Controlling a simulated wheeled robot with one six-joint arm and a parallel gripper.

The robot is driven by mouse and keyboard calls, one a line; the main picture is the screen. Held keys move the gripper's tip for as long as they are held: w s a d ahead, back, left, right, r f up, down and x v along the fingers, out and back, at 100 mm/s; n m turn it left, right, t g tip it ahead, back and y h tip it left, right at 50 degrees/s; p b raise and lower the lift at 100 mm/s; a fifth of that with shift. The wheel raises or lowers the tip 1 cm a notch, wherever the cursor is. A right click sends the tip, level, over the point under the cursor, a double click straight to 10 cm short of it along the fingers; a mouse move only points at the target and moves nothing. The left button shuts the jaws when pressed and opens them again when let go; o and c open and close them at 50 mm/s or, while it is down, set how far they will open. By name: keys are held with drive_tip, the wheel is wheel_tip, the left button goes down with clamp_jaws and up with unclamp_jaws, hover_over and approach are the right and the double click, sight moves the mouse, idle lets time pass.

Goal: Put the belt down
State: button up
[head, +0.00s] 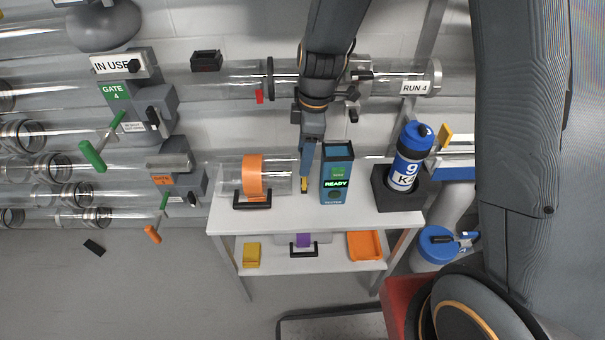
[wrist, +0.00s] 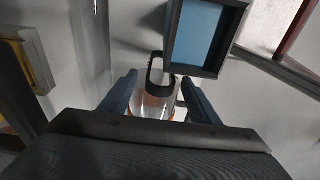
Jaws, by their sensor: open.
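My gripper (head: 306,176) is above the white table, between a clear cylinder (head: 280,176) and a teal box reading READY (head: 337,184). In the wrist view its two dark blue fingers stand apart (wrist: 159,98), with nothing seen clamped between them. A wide orange band (head: 252,175) goes around the clear cylinder, which has a black handle (head: 252,204) at its front. I see no separate loose belt and cannot tell whether this band is it. The wrist view shows a clear part (wrist: 162,106) with a black loop (wrist: 158,75) beyond the fingers; contact is unclear.
The white table (head: 290,222) also bears a blue bottle (head: 405,168) in a black holder (head: 396,200). A lower shelf (head: 285,262) holds a yellow item (head: 252,254), a purple-banded item (head: 303,240) and an orange tray (head: 365,246). Clear tubes run along the wall behind.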

drive_tip(key=shift+a+f+p, duration=0.15)
drive_tip(key=shift+f+p, duration=0.1)
drive_tip(key=shift+f, duration=1.45)
drive_tip(key=shift+a+f+p, duration=0.15)
drive_tip(key=shift+f+p, duration=0.1)
drive_tip(key=shift+f, duration=1.4)
drive_tip(key=shift+c, duration=0.4)
drive_tip(key=c, duration=1.1)
